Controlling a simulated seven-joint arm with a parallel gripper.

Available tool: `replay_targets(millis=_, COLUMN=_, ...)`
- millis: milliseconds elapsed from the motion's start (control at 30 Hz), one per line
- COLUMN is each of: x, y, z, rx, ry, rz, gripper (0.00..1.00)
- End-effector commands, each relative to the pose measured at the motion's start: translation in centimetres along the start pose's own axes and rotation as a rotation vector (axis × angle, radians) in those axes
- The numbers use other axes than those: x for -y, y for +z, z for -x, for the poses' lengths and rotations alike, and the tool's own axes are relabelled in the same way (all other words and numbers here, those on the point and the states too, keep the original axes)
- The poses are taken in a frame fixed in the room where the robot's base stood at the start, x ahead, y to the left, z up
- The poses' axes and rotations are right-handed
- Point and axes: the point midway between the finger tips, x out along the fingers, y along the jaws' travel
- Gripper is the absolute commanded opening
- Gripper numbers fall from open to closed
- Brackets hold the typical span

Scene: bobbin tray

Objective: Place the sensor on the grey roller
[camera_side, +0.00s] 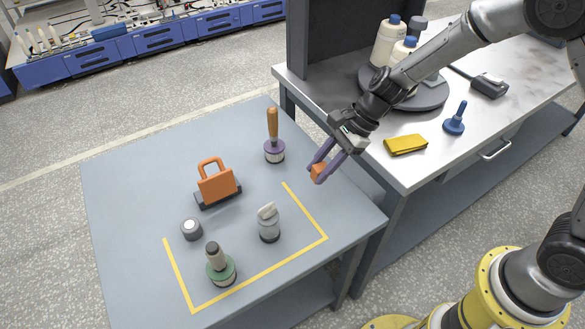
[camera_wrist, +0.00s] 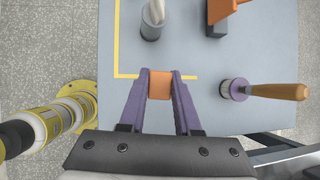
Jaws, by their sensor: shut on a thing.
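My gripper (camera_side: 320,170) is shut on a small orange block, which I take to be the sensor (camera_side: 318,173). It holds the block in the air near the right edge of the grey-blue table. In the wrist view the sensor (camera_wrist: 184,98) sits between the purple fingers of my gripper (camera_wrist: 172,88). A short grey cylinder with a pale top (camera_side: 191,230) stands at the table's left. A second grey cylinder (camera_side: 269,229) has a pale, tilted piece on top; it also shows in the wrist view (camera_wrist: 151,31). I cannot tell which is the grey roller.
A purple-collared roller with a wooden handle (camera_side: 274,151) stands at the back. An orange handled block (camera_side: 217,184) stands on a dark base. A green-based roller (camera_side: 221,270) stands in front. Yellow tape (camera_side: 262,276) marks a corner. A white bench (camera_side: 375,165) stands right.

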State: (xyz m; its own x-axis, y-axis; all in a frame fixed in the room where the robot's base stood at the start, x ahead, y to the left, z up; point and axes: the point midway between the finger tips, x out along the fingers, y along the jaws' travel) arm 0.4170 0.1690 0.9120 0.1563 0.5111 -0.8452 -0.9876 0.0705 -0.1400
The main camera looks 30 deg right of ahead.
Motion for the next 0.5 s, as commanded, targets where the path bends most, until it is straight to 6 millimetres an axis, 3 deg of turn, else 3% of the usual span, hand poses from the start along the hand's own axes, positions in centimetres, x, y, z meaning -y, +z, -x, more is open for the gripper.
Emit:
replay_targets(millis=333, x=-0.3, y=-0.2, z=0.3, rx=-0.012, ry=-0.029, rz=-0.087, gripper=0.0)
replay_targets(millis=500, x=1.7, y=0.6, z=0.8, rx=-0.035, ry=-0.122, rz=-0.28, gripper=0.0)
